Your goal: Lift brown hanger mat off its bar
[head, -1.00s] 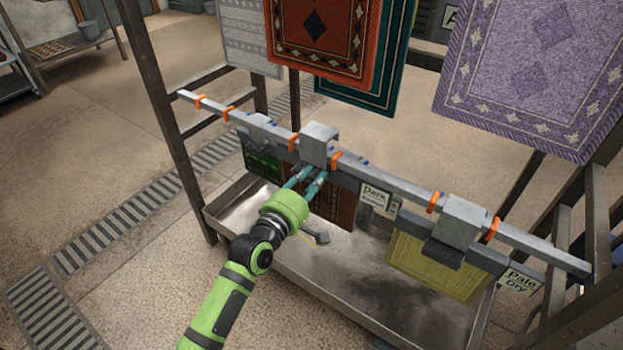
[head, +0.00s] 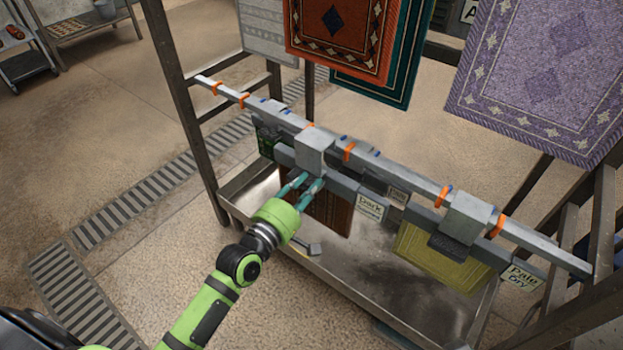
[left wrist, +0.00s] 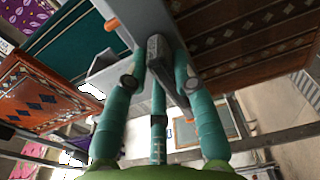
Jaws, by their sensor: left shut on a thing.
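The brown mat (head: 332,212) hangs below a grey hanger (head: 313,152) with a square hook and a tag reading "Dark" at its right end. The hanger shows in front of the long grey bar (head: 405,178); its hook looks shifted toward me, but I cannot tell whether it is fully clear. My left gripper (head: 308,186) is shut on a dark grip on the hanger, below the hook. In the left wrist view, the teal fingers (left wrist: 154,82) close around this grip (left wrist: 158,52), and the brown mat (left wrist: 250,35) is upper right. My right gripper is out of view.
A yellow mat (head: 440,258) on its hanger, tagged "Pale Dry", is on the right; a green mat (head: 268,142) is at left. A metal trough (head: 400,290) lies below. Large rugs, one red (head: 335,40) and one purple (head: 545,80), hang behind. Dark posts (head: 180,110) flank the bar.

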